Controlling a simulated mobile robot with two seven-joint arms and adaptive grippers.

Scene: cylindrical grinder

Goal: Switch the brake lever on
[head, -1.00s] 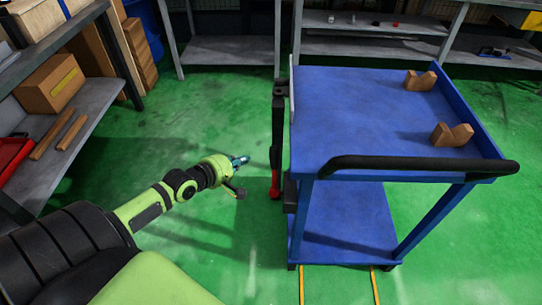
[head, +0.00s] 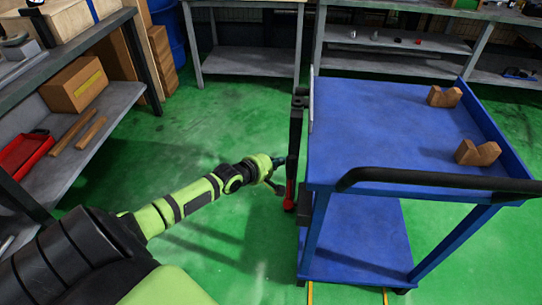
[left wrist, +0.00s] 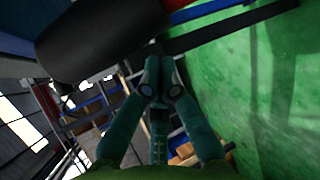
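The brake lever looks to be the upright black bar (head: 295,145) with a red lower end (head: 289,196), on the left side of the blue cart (head: 365,125). My left gripper (head: 278,161) is low beside the bar, just left of it and above the red end. Whether it touches the bar cannot be told. In the left wrist view my left gripper's fingertips (left wrist: 161,78) are together, with nothing seen between them. A dark bar (left wrist: 225,32) and a bit of red show beyond the fingertips there. My right gripper is in neither view.
Two brown notched blocks (head: 478,152) stand on the cart top. The cart's black handle (head: 440,180) faces me. A shelf (head: 95,115) with a box and a red tray is at left. Benches stand at the back. Green floor (head: 215,150) is clear left of the cart.

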